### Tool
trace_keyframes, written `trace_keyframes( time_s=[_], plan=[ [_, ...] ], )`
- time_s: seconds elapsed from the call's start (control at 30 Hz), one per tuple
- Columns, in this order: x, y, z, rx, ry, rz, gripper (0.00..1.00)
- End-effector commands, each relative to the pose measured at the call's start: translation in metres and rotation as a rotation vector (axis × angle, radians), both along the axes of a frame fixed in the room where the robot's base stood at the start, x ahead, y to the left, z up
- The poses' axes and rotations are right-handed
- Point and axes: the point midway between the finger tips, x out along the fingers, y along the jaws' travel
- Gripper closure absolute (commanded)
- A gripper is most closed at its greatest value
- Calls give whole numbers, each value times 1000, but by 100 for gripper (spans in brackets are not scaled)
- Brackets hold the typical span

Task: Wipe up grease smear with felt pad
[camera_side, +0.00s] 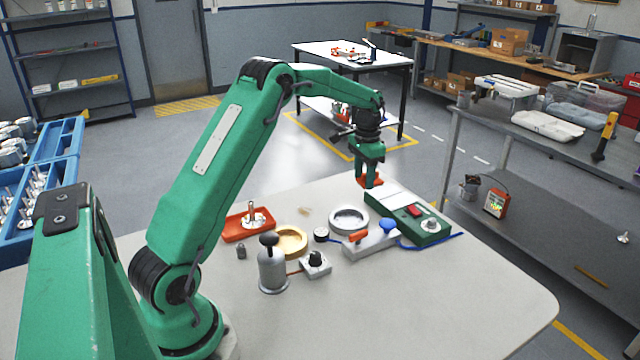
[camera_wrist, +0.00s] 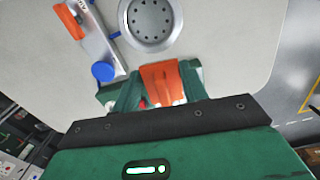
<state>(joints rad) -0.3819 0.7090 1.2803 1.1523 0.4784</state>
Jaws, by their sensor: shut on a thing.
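My gripper (camera_side: 369,178) is at the back right of the pale table, just behind a green box. It is shut on an orange-red piece, which looks like the felt pad (camera_wrist: 162,82), seen between the green fingers in the wrist view. In the side view a finger partly hides the pad; whether it touches the table I cannot tell. A small tan patch, which looks like the grease smear (camera_side: 305,211), lies on the table to the left of the gripper, between the orange tray and the round metal housing. The smear does not show clearly in the wrist view.
The green box (camera_side: 411,217) stands just in front of the gripper. The round metal housing (camera_side: 348,219), a fixture with a blue knob (camera_side: 388,225), a brass ring (camera_side: 290,241), the orange tray (camera_side: 237,229) and a grey canister (camera_side: 272,270) crowd the middle. The table's front right is clear.

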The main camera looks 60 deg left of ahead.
Motion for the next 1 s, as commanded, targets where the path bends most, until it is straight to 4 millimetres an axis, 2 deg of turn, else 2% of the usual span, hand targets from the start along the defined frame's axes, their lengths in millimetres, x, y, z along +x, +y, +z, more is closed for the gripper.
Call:
trace_keyframes(
  time_s=[0.27,0.47,0.67,0.8,1.0],
  plan=[
    [-2,2,0,0,0,1,75],
    [-19,15,-4,0,0,3,75],
    [-53,38,-11,0,1,5,75],
    [-84,53,-17,-1,2,5,75],
    [-122,67,-25,-1,1,3,75]
  ],
)
